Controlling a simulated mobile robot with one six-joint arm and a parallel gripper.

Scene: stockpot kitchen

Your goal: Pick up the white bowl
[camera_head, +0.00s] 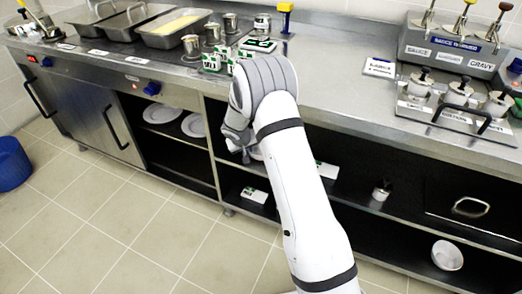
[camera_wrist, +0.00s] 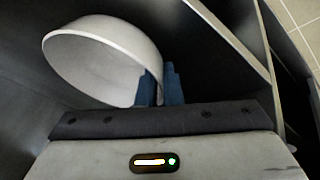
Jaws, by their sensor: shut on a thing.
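The white bowl (camera_wrist: 95,55) fills the upper left of the wrist view, tilted, with its inside partly showing. My gripper (camera_wrist: 160,85) is shut on the bowl's rim, with its blue fingers at the lower right side of the bowl. In the head view, my arm reaches to the open shelf under the counter and hides most of the gripper. Only a small pale part of the bowl (camera_head: 255,153) shows beside my wrist there. Another white bowl (camera_head: 447,255) lies on the lower shelf at the right.
Shelf panels surround the gripper closely; a shelf edge (camera_wrist: 225,40) runs to its right. White plates (camera_head: 193,125) lie on the shelf at left. A metal canister (camera_head: 381,190) stands on the shelf at right. The steel counter (camera_head: 330,90) is above.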

